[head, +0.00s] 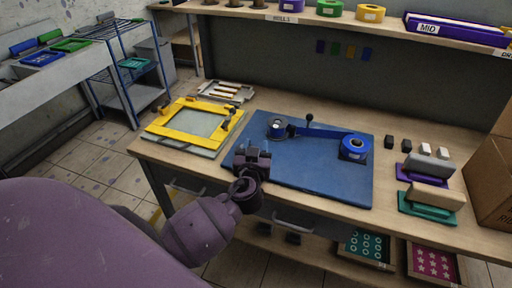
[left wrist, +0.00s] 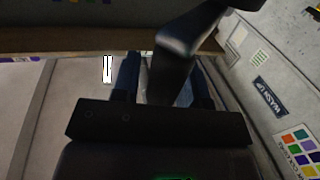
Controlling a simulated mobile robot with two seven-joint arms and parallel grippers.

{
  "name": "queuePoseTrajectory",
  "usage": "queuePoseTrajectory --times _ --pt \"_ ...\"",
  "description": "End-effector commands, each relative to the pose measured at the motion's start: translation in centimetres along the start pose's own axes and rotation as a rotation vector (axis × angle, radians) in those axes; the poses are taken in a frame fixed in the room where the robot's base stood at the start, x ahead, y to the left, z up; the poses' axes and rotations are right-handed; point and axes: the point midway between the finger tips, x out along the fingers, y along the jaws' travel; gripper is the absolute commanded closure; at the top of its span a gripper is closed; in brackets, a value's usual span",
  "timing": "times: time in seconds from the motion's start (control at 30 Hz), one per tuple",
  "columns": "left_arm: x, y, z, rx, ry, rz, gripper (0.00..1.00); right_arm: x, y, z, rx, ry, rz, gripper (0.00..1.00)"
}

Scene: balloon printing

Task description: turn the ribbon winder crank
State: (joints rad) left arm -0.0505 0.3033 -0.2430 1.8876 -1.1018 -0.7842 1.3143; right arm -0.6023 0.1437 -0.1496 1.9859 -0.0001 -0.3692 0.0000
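The ribbon winder stands on a blue mat (head: 320,180) on the bench. Its round hub (head: 277,129) is at the mat's back left, and a crank with a black knob (head: 309,118) stands just right of it. A blue ribbon (head: 322,134) runs right to a blue spool (head: 354,148). My left gripper (head: 252,156) is over the mat's left edge, in front and left of the hub, apart from the knob. In the left wrist view its fingers (left wrist: 164,82) are spread; a dark curved piece shows between or beyond them, and contact is unclear. My right gripper is out of view.
A yellow frame (head: 195,125) lies left of the mat, with a tray (head: 226,91) behind it. Stamp-like blocks (head: 430,196) and a cardboard box (head: 490,180) stand at right. A shelf with ribbon spools (head: 370,13) runs above the back.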

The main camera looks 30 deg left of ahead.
Motion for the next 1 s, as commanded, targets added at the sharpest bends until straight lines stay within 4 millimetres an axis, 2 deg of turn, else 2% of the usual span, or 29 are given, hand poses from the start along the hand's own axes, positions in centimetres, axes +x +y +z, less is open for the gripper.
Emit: queuePoseTrajectory --times 0.03,0.23,0.27,0.67,1.0 --pt "0.0 0.0 0.0 0.0 0.0 0.0 0.68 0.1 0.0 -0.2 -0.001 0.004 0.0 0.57" --pt "0.0 0.0 0.0 0.0 0.0 0.0 0.99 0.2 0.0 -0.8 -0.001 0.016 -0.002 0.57" --pt "0.0 0.0 0.0 0.0 0.0 0.0 1.0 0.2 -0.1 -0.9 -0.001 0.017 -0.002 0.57" --pt "-0.2 -0.3 0.1 0.0 0.0 0.04 1.0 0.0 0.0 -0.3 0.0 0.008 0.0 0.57" --pt "-1.0 -1.8 0.0 0.002 0.002 0.261 1.0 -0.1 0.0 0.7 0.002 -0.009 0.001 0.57"
